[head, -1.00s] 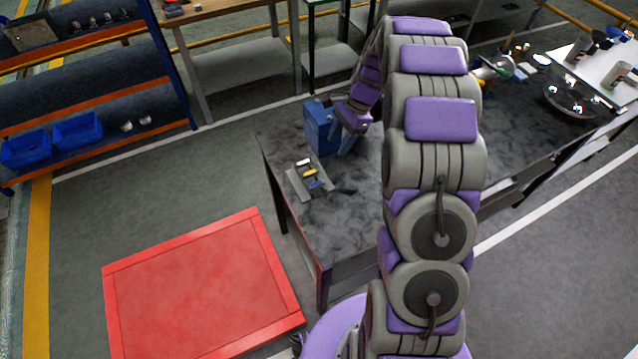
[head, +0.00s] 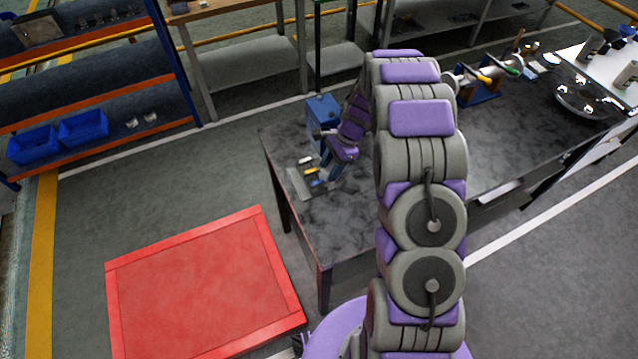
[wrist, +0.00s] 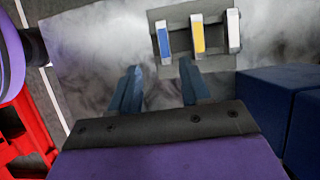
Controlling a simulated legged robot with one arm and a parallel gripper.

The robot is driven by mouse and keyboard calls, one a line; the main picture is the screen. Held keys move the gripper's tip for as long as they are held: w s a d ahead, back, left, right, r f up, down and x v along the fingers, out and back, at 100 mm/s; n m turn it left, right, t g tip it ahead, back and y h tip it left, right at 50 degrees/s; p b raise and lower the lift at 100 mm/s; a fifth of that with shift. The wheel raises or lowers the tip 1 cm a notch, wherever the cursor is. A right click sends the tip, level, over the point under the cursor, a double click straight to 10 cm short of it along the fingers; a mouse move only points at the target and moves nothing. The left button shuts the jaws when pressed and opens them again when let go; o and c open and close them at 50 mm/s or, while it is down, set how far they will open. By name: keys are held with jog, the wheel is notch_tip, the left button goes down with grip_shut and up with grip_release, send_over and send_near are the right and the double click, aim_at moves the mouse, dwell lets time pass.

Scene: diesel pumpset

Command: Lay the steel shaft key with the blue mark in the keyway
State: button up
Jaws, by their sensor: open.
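The shaft key with the blue mark (wrist: 164,44) is the leftmost of three keys on a grey holder (wrist: 181,50) in the wrist view. It also shows in the head view (head: 317,183). My gripper (wrist: 159,76) is open and empty, its two blue fingers pointing at the holder. The blue-marked key lies just beyond the fingertips, between them sideways; I see no contact. In the head view my gripper (head: 329,169) is close beside the holder. A metal shaft (head: 497,70) rests on blue supports at the table's far right. I cannot make out its keyway.
A yellow-marked key (wrist: 198,34) and a white-marked key (wrist: 233,31) stand right of the blue one. A blue box (head: 322,109) is close behind my gripper. The dark tabletop (head: 345,225) is clear in front. A red platform (head: 205,285) lies on the floor.

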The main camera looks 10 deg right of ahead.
aim_at(318, 181)
jog(key=a+f, duration=0.2)
jog(key=f, duration=0.1)
jog(key=a+f+b, duration=0.1)
jog(key=f, duration=0.1)
jog(key=shift+w+a, duration=0.15)
jog(key=shift+a, duration=0.15)
jog(key=shift+d+r, duration=0.1)
jog(key=shift+d, duration=0.35)
jog(key=shift+c, duration=0.2)
jog(key=shift+d, duration=0.1)
jog(key=shift+c, duration=0.7)
jog(key=shift+a, duration=0.3)
grip_shut()
